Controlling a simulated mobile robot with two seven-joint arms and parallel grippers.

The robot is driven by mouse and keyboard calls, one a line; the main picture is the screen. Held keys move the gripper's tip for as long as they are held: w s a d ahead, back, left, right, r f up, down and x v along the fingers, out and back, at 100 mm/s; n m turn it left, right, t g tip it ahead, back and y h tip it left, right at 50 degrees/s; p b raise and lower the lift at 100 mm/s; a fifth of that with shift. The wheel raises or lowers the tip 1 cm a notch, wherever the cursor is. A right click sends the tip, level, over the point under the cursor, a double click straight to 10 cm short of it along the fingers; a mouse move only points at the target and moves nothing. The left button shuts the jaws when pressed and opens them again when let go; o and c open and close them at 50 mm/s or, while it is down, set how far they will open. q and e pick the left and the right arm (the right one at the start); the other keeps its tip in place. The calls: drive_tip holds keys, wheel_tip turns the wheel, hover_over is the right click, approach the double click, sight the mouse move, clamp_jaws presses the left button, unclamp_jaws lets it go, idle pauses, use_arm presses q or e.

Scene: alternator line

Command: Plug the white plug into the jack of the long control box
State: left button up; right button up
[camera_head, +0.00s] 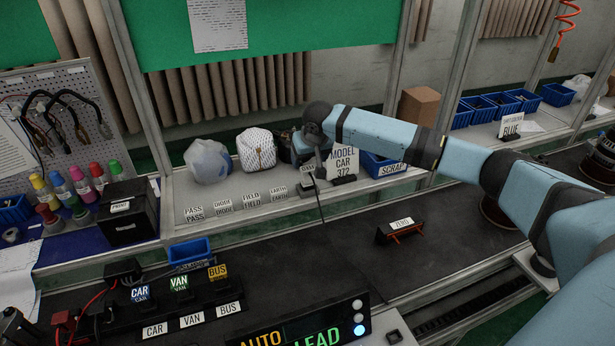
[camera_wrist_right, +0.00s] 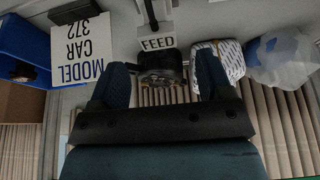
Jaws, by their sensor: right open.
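My right gripper (camera_head: 309,158) is over the back shelf by the FEED sign. In the right wrist view its two fingers (camera_wrist_right: 160,78) stand wide apart, with a dark object (camera_wrist_right: 160,62) and the FEED sign (camera_wrist_right: 157,43) showing between and beyond them. I cannot tell whether it touches anything. A thin dark cable or rod (camera_head: 319,206) hangs below the FEED sign. A long dark box (camera_head: 120,318) with CAR, VAN and BUS labels lies at the front left. I cannot make out a white plug or a jack. My left gripper is not in view.
A MODEL CAR 372 sign (camera_head: 343,163) and blue SCRAP bin (camera_head: 372,165) stand right of the gripper. A white patterned bag (camera_head: 256,149) and translucent bag (camera_head: 207,161) stand left. A ZERO sign (camera_head: 401,224) stands on the dark belt (camera_head: 290,265), which is otherwise largely clear.

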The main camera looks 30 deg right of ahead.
drive_tip(key=shift+s+x, duration=0.15)
drive_tip(key=shift+x, duration=1.2)
drive_tip(key=shift+s+x, duration=0.15)
drive_tip(key=shift+x, duration=1.25)
drive_tip(key=c, duration=1)
wheel_tip(320, 180, up, 19)
wheel_tip(320, 180, up, 4)
drive_tip(key=p, duration=0.5)
hover_over(308, 168)
drive_tip(key=shift+r, duration=0.2)
